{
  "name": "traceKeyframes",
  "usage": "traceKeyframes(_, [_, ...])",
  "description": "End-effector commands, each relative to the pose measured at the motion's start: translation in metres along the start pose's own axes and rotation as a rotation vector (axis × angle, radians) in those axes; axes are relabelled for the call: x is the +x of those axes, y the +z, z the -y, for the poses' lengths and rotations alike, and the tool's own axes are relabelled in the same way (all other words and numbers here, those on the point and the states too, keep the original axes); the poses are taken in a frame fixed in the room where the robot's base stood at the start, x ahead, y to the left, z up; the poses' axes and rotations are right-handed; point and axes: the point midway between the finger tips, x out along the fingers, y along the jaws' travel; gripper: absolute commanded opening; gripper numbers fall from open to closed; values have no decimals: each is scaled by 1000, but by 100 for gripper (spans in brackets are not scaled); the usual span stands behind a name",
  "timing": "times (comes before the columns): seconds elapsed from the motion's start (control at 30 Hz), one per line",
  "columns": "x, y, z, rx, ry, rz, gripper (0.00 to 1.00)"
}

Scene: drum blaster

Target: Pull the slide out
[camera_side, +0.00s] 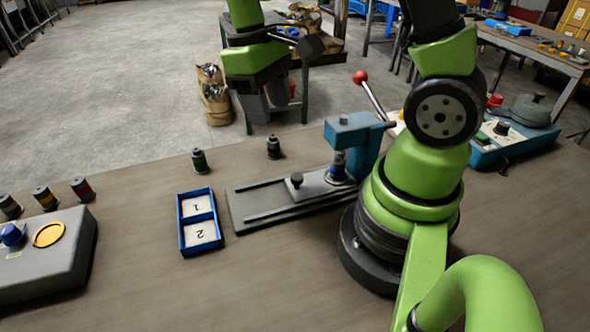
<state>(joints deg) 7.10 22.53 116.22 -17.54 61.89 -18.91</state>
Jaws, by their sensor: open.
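The slide (318,184) is a light grey plate with an upright black knob (296,180) at its left end. It lies on a long dark grey rail base (262,207), with its right end under the blue press head (352,129). A dark cylindrical part stands on the slide beneath the press. My gripper (276,121) hangs in the air at the upper middle of the view, above and behind the knob. It is open, with nothing seen between its fingers, and is clear of the slide.
A blue tray (183,221) marked 1 and 2 lies left of the rail base. Small dark cylinders stand behind at the left (199,161) and right (273,147). The press has a red-knobbed lever (372,97). A grey control box (62,262) sits at far left.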

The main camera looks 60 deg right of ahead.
Motion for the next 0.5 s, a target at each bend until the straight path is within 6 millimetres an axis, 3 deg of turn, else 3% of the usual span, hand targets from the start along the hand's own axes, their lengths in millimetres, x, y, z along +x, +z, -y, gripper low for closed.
traceKeyframes(0.13, [34, -9, -10, -46, 15, 131, 51])
traceKeyframes(0.5, [72, -6, -15, -74, 20, 198, 51])
